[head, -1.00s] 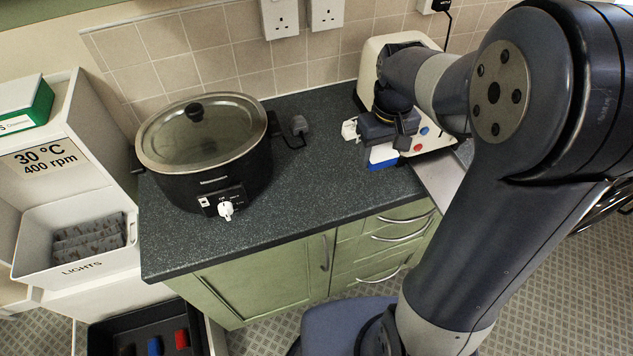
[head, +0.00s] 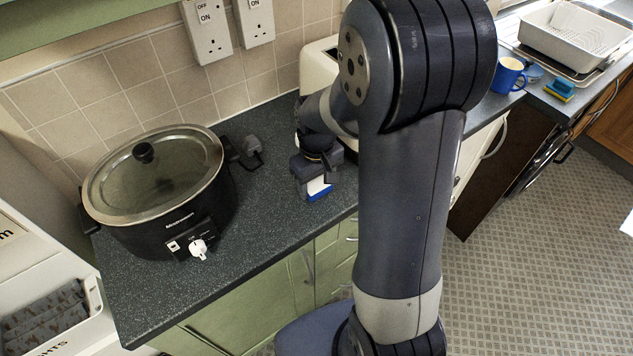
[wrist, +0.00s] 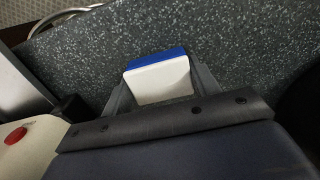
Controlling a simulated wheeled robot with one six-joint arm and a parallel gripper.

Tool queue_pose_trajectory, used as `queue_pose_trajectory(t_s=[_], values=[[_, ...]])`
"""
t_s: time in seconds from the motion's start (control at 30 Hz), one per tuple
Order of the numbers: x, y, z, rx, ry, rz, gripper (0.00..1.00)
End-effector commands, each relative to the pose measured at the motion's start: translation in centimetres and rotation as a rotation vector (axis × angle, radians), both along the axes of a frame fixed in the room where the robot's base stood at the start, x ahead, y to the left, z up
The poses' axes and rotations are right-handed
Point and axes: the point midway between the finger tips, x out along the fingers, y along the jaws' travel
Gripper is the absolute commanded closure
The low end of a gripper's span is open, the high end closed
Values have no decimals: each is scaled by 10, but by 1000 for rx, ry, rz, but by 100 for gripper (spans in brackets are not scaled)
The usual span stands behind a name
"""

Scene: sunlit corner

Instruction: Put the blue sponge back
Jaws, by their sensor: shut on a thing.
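The blue sponge, a small block with a blue layer and a white layer, is in my gripper (head: 318,183). In the head view the sponge (head: 319,192) shows below the gripper, in front of the toaster and over the dark worktop (head: 270,215). In the wrist view the sponge (wrist: 160,80) sits between the two fingers, white face toward the camera and blue edge beyond. My gripper is shut on it. I cannot tell how far it is above the worktop. My arm hides part of the counter behind it.
A black slow cooker (head: 160,190) with a glass lid stands left of my gripper, a plug (head: 250,150) beside it. A cream toaster (head: 318,70) is behind. At the right are a blue mug (head: 507,75), a yellow-and-blue sponge (head: 560,88) and a dish rack (head: 575,38).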

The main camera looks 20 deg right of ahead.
Motion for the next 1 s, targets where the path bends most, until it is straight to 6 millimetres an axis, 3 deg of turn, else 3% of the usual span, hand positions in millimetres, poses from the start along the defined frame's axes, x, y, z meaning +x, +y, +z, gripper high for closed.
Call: queue_pose_trajectory(t_s=[0.43,0.47,0.7,1.0], values=[[0,0,-10,0,-1,0,64],[0,0,-8,1,-2,0,40],[0,0,-8,0,-1,0,21],[0,0,-4,0,-2,0,21]])
